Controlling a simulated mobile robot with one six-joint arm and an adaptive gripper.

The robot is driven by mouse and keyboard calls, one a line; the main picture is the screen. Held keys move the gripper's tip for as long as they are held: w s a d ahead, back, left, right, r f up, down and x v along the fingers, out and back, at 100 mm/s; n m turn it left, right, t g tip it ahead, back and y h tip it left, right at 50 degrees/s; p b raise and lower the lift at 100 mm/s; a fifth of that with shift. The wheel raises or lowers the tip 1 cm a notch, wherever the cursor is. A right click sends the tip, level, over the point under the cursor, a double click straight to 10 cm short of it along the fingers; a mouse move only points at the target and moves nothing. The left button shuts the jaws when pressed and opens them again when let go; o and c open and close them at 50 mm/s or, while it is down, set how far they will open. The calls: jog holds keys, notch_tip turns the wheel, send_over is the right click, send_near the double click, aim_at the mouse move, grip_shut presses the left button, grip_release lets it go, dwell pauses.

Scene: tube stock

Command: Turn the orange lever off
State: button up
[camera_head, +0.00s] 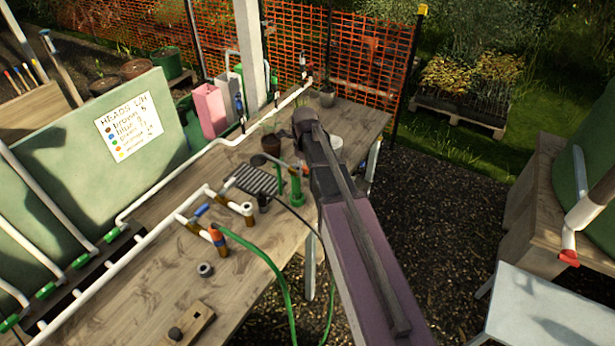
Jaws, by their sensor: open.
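A small orange piece (216,234) sits at the end of a white pipe branch on the bench, where a green hose meets it. It looks like the orange lever, but its handle angle is too small to tell. Another small orange-red spot (303,168) shows beside a green upright fitting (296,190), partly covered by my arm. My arm reaches from the bottom over the bench's right part. My gripper (304,122) is the dark end of it, above the far bench and apart from the first orange piece. It is open; its fingertips are not clearly seen.
White pipes (150,212) run along the wooden bench (160,290). A green hose (268,262) hangs over the front edge. A green panel (70,150) stands behind at left.

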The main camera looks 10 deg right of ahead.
jog(key=shift+w+d+n, duration=0.1)
jog(key=shift+n, duration=0.2)
jog(key=w+n, duration=0.5)
jog(key=n, duration=1.3)
notch_tip(320, 180, up, 14)
jog(key=p, duration=1.4)
jog(key=s+f+n+b, duration=0.4)
jog(key=s+f+b, duration=0.4)
jog(key=s, duration=0.3)
jog(key=s+f+n+b, duration=0.4)
jog(key=s+f+b, duration=0.5)
jog(key=s, duration=0.3)
jog(key=shift+s+f+g, duration=0.2)
jog(key=shift+s+g, duration=0.1)
dwell(0.5)
